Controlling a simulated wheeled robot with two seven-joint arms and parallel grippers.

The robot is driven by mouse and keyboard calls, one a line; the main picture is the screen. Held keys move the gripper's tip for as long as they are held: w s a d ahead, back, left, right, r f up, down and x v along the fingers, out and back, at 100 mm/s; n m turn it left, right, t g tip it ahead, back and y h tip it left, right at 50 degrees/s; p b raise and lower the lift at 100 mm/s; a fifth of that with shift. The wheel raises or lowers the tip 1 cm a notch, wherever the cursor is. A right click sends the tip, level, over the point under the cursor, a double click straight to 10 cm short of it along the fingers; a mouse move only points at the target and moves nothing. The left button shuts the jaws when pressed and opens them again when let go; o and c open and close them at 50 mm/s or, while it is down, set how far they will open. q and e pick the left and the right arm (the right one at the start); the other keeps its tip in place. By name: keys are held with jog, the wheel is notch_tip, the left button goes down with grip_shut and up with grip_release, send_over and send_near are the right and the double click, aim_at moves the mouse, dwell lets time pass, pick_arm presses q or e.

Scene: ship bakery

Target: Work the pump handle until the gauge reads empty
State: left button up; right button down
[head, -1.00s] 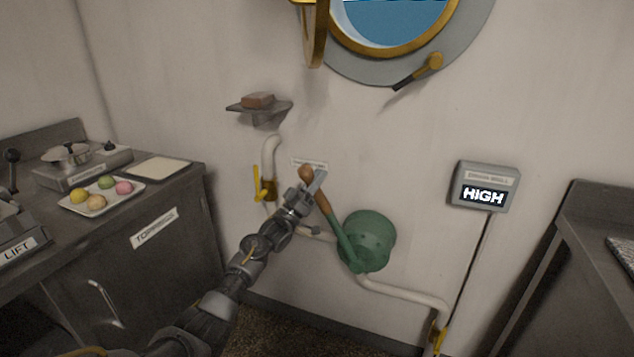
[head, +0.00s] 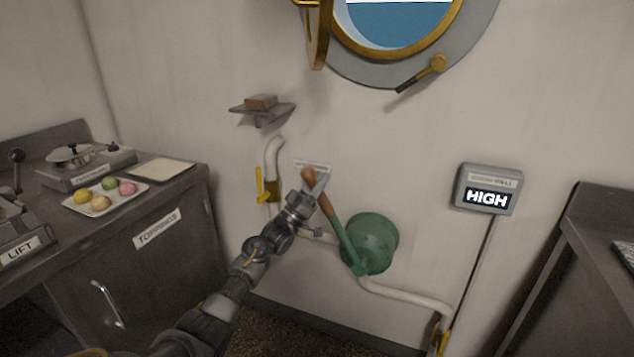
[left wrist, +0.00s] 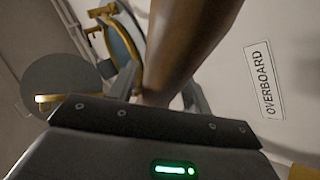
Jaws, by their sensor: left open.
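The green pump (head: 370,242) is mounted low on the wall. Its handle, green below with a brown wooden grip (head: 327,206), leans up to the left. The gauge (head: 488,189) on the wall to the right reads HIGH. My left gripper (head: 316,184) is open at the upper part of the grip. In the left wrist view the brown grip (left wrist: 188,40) rises large just in front of the gripper, between the jaws as far as I can tell; the fingertips are mostly hidden. My right gripper is not in view.
White pipes run from the pump to yellow-handled valves at left (head: 268,188) and lower right (head: 440,340). An OVERBOARD label (left wrist: 264,80) is on the wall. The toppings counter (head: 180,262) stands left, another counter (head: 590,262) right. A small shelf (head: 262,112) and porthole (head: 400,45) are above.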

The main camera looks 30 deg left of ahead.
pick_arm(q)
jog(key=v, duration=1)
jog(key=shift+s+a+f+b, duration=0.2)
jog(key=shift+s+f+b, duration=0.1)
jog(key=shift+b, duration=0.15)
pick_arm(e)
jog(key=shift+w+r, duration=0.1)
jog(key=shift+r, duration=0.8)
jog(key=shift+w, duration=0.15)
